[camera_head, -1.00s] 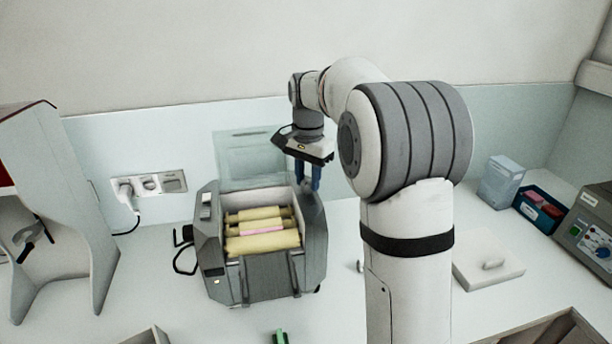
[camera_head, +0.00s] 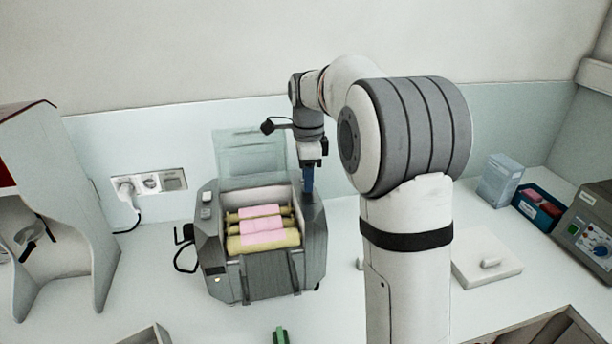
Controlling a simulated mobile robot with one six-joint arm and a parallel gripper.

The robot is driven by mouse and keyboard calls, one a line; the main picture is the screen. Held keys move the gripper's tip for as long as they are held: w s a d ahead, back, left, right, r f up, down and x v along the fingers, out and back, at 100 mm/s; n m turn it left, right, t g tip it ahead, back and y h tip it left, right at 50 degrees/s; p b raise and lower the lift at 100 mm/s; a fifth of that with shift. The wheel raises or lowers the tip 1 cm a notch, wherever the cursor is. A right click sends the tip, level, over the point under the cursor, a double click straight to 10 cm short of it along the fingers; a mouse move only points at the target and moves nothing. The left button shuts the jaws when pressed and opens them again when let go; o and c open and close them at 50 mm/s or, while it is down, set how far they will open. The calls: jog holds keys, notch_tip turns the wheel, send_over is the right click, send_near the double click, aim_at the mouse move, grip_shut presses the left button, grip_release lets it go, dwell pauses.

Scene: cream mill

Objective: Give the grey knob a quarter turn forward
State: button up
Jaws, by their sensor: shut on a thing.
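The mill (camera_head: 275,281) is a grey machine on the worktop with its clear lid (camera_head: 249,152) standing open at the back. Inside lie cream rollers (camera_head: 278,239) with pink patches on them. My gripper (camera_head: 308,186) points down at the mill's right side, its blue fingers close together. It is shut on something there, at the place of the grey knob. The knob itself is hidden behind the fingers and the mill's side wall, so I cannot see its angle.
A wall socket (camera_head: 150,184) with a plugged cable is behind left. A white stand (camera_head: 58,215) is at far left. A green item (camera_head: 280,336) lies in front.

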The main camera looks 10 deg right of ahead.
jog(key=shift+m, duration=0.4)
jog(key=o, duration=1)
jog(key=shift+c, duration=0.2)
notch_tip(320, 180, up, 8)
jog(key=shift+f+b, duration=0.1)
jog(key=shift+b, duration=0.35)
jog(key=shift+c, duration=0.3)
